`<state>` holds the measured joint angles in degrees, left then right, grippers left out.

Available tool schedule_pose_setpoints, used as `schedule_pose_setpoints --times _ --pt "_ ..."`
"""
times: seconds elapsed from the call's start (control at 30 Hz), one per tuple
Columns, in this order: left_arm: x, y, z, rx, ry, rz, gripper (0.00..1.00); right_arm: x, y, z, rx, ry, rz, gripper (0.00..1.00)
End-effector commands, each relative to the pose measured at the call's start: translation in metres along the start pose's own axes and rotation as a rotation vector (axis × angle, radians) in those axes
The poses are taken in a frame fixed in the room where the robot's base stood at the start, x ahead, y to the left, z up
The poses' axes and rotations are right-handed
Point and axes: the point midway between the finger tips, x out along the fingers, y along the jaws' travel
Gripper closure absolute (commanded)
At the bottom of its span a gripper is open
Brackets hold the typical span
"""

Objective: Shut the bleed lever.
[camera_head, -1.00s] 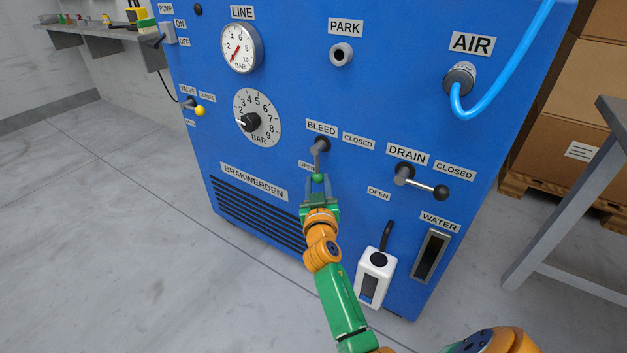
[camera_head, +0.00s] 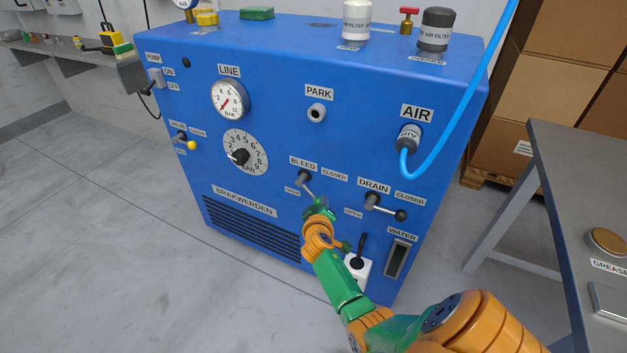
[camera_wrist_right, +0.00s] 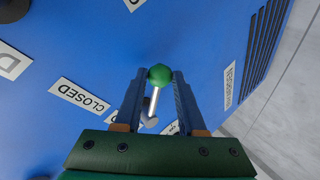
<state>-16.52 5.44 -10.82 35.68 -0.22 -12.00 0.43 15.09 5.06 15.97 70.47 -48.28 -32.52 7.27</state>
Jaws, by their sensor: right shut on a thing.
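The bleed lever (camera_head: 308,189) is on the front of the blue machine, below the BLEED label (camera_head: 303,163). Its shaft slants down and right from its pivot, between the OPEN label (camera_head: 292,190) and the CLOSED label (camera_head: 334,175). In the right wrist view its green ball knob (camera_wrist_right: 160,75) sits between my fingertips, with the pale rod (camera_wrist_right: 153,103) behind it. My right gripper (camera_head: 318,205) is shut on that knob; the gripper partly hides the knob in the head view. My left gripper is out of view.
The drain lever (camera_head: 385,207) with a black knob sticks out just right of my gripper. A white box with a black handle (camera_head: 358,266) is low on the machine. A blue air hose (camera_head: 463,120) hangs at the right. A grey table (camera_head: 560,190) stands at right.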

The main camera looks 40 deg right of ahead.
Motion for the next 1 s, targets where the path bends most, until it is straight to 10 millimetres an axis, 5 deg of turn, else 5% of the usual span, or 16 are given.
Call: schedule_pose_setpoints --times 0.1,0.4,1.0 --pt "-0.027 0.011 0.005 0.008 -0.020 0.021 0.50 -0.008 0.014 -0.007 -0.091 -0.060 -0.006 1.00" --pt "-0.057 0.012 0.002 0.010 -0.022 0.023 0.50 -0.018 0.029 -0.011 -0.319 -0.212 -0.022 1.00" --pt "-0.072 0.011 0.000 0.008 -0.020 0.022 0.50 -0.027 0.045 -0.024 -0.586 -0.389 -0.040 1.00"
